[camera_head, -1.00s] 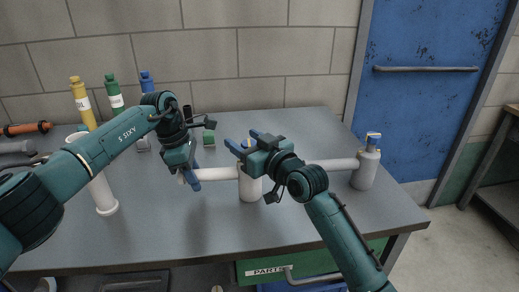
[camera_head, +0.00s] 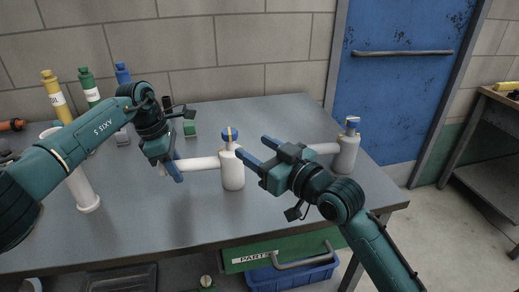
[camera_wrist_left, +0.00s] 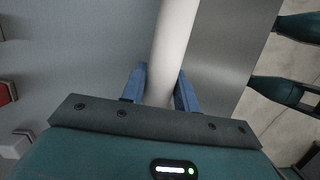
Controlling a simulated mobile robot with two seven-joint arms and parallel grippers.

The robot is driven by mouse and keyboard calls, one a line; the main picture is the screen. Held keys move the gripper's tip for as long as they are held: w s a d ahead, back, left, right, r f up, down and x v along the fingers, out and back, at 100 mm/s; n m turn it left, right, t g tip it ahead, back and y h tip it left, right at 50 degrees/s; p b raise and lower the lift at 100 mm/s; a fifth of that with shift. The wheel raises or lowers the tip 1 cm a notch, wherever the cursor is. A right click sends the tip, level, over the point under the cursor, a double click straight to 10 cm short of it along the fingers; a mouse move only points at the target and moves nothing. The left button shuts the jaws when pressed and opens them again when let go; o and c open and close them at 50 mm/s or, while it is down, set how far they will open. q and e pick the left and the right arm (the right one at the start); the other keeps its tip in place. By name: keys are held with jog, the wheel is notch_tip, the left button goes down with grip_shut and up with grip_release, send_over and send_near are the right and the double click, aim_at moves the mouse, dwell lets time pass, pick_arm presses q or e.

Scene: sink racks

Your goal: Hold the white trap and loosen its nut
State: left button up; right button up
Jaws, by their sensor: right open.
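The white trap (camera_head: 232,174) stands upright mid-table, with a blue nut (camera_head: 230,134) bearing a yellow mark on top and a white pipe (camera_head: 200,163) running left from its body. My left gripper (camera_head: 170,168) is at the left end of this pipe. In the left wrist view the fingers (camera_wrist_left: 160,88) lie close against both sides of the white pipe (camera_wrist_left: 172,40). My right gripper (camera_head: 253,145) is open and empty, its fingers pointing toward the trap just right of the nut. Whether a finger touches the trap cannot be told.
A white upright pipe (camera_head: 84,190) is at the left behind my left arm. Yellow, green and blue bottles (camera_head: 92,92) stand at the back left. The front table centre is clear.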

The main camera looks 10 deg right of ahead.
pick_arm(q)
jog(key=o, duration=0.5)
